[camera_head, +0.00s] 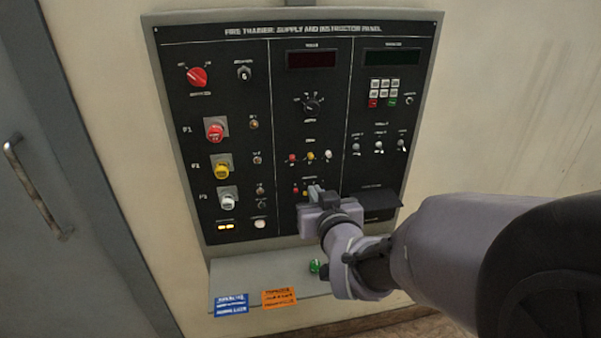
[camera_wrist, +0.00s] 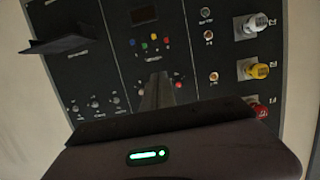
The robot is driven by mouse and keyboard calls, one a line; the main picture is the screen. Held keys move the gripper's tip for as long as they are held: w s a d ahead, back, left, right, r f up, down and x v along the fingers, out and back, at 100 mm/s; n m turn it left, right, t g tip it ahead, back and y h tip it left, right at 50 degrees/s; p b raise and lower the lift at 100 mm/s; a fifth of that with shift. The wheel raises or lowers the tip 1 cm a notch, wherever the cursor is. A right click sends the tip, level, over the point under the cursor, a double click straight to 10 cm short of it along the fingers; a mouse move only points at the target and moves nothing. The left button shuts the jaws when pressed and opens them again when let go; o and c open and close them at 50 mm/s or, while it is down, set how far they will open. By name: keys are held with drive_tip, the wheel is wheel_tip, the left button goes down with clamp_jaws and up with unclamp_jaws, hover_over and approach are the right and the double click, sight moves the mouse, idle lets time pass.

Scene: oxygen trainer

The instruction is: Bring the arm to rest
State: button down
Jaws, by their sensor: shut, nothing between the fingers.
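My gripper (camera_head: 316,192) is shut and empty in the head view, in front of the lower middle of the black control panel (camera_head: 270,135). My arm reaches in from the right and hides part of the panel's lower right. In the wrist view the shut fingers (camera_wrist: 156,92) point at the panel's middle column, close to small coloured buttons (camera_wrist: 152,42). I cannot tell whether the fingertips touch the panel.
Red, yellow and white plugs (camera_head: 221,167) stick out at the panel's left. A small dark shelf (camera_head: 378,200) juts out right of my gripper. A grey ledge (camera_head: 235,275) below holds blue and orange tags and a green item. A door handle (camera_head: 35,188) is far left.

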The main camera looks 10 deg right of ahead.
drive_tip(key=shift+s+r, duration=0.1)
drive_tip(key=shift+s, duration=0.5)
drive_tip(key=shift+s, duration=0.1)
drive_tip(key=s+a+f+m+g+y, duration=0.1)
drive_tip(key=s+g, duration=0.3)
drive_tip(key=s, duration=0.8)
drive_tip(key=s+a+f+m+g+y, duration=0.1)
drive_tip(key=s+g, duration=0.4)
drive_tip(key=s, duration=0.8)
drive_tip(key=shift+a+m, duration=0.9)
drive_tip(key=shift+m, duration=0.3)
